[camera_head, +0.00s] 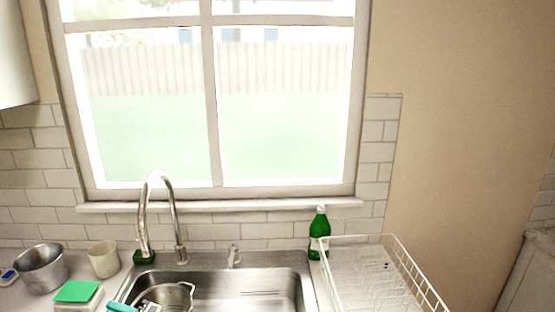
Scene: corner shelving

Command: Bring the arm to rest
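Neither of my grippers nor either arm shows in the head view. Whether they are open, shut or holding something is hidden. The view holds a kitchen sink (245,285) at the bottom middle, below a large window.
A curved faucet (143,212) rises behind the sink. A green bottle (319,235) stands beside a white wire dish rack (335,240) at right. A metal pot (41,268), a beige cup (104,260) and a green-topped item (77,291) stand at left. A pan (168,296) sits in the sink's left part.

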